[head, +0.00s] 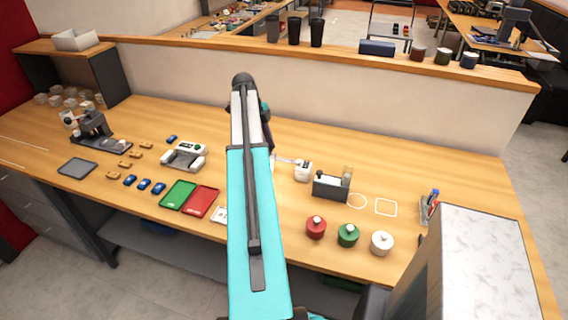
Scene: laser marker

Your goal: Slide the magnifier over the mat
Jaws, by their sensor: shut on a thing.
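A small white block (303,172) stands mid-table, just right of my arm. A thin pale rod (285,160) runs from it to the left and goes behind my arm. This may be the magnifier's stand and arm; no lens shows. A small white square item (220,215) with dark markings lies at the left edge of my arm, partly covered; I cannot tell whether it is the mat. My teal and grey arm crosses the middle of the view and hides the table behind it. My gripper's fingers are hidden behind the arm.
Left of my arm are green (179,194) and red (202,199) trays, a white device (184,155) and several blue pieces. To the right are a dark holder (331,187), red (316,227), green (348,235) and white (382,243) lidded pots, and a pen holder (430,206).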

